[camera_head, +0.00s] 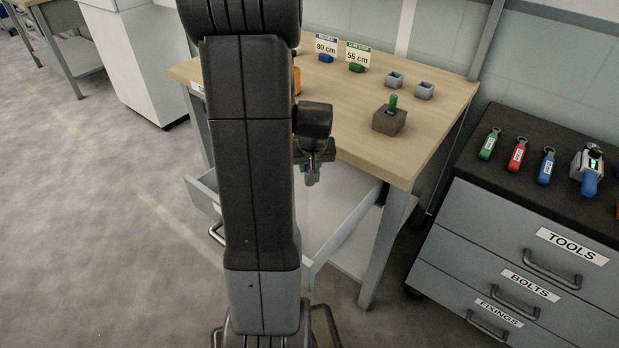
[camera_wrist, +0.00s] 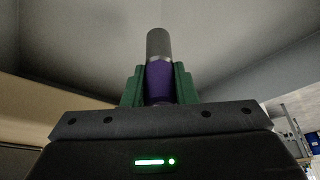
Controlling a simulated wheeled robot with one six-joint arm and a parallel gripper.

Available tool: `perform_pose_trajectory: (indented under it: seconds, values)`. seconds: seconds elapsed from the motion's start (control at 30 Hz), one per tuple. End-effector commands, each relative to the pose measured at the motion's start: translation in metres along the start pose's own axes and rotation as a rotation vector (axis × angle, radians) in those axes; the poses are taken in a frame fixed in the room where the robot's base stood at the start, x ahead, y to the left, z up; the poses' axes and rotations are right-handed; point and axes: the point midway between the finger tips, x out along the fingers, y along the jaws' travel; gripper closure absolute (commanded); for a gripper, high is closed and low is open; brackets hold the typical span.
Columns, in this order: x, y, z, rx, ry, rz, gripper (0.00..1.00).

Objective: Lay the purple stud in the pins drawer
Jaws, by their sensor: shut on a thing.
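My gripper (camera_wrist: 158,85) is shut on the purple stud (camera_wrist: 159,80) in the wrist view. The stud is a purple cylinder with a grey end, pinched between two green fingers. In the head view my gripper (camera_head: 313,178) hangs past the wooden table's front edge, over an open drawer. The open drawer (camera_head: 345,232) sticks out below the tabletop. My arm hides much of its inside and front, and no label on it can be read. The stud can hardly be made out in the head view.
The wooden table (camera_head: 440,110) carries a grey block with a green peg (camera_head: 390,118), two small grey cups (camera_head: 410,85) and two height signs (camera_head: 342,50). A grey cabinet (camera_head: 530,235) labelled TOOLS, BOLTS and FIXINGS stands at right, its drawers shut. Floor is free at left.

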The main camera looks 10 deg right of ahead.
Motion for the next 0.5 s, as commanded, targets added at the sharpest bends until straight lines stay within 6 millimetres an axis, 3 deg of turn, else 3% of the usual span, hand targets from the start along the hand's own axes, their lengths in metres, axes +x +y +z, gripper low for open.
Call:
perform_pose_trajectory:
  seconds: [0.3, 0.5]
  values:
    - [0.034, 0.000, 0.015, 0.000, -0.002, 0.000, 1.00]
    - [0.035, 0.000, 0.015, 0.000, 0.001, 0.000, 1.00]
